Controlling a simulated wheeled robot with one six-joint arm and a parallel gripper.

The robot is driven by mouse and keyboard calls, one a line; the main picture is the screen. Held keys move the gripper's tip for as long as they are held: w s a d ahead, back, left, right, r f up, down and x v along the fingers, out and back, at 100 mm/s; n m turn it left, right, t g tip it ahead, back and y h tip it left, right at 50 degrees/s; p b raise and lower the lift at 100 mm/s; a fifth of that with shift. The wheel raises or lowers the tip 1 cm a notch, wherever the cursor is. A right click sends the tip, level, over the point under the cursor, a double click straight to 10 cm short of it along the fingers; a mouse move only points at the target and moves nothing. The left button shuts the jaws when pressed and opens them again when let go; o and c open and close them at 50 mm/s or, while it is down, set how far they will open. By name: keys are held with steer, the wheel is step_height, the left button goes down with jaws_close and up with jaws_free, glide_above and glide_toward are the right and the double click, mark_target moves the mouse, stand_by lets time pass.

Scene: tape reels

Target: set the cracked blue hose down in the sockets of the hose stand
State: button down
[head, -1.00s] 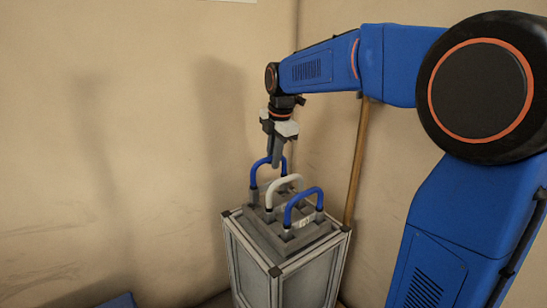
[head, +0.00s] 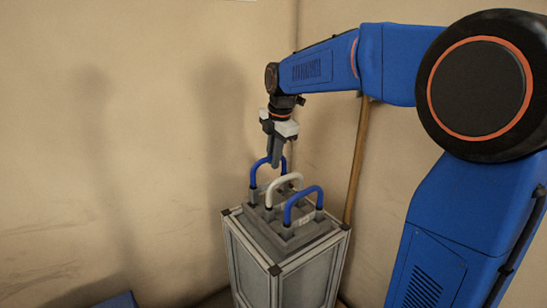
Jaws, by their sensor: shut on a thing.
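The hose stand (head: 262,240) has a grey stepped top with sockets, on a silver-framed box. My gripper (head: 274,164) points down over the back of it, shut on the top of the arched back blue hose (head: 254,175). That hose stands upright, its left end at a back socket; its right end is partly hidden behind the white hose. A white hose (head: 286,179) arches in the middle row. Another blue hose (head: 304,192) arches in the front row. No crack is clear on either blue hose at this size.
Beige walls (head: 150,120) meet in a corner close behind the stand. A wooden pole (head: 355,165) leans in the corner right of the stand. A blue object (head: 118,301) shows at the bottom left edge.

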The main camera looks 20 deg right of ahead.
steer(key=shift+f, duration=1.2)
stand_by(0.6)
steer(key=c, duration=1.7)
jaws_free()
steer(key=shift+o, duration=0.2)
steer(key=s+d+r, duration=0.1)
steer(key=s+r, duration=0.2)
steer(key=r, duration=1.4)
steer(key=shift+s, duration=0.15)
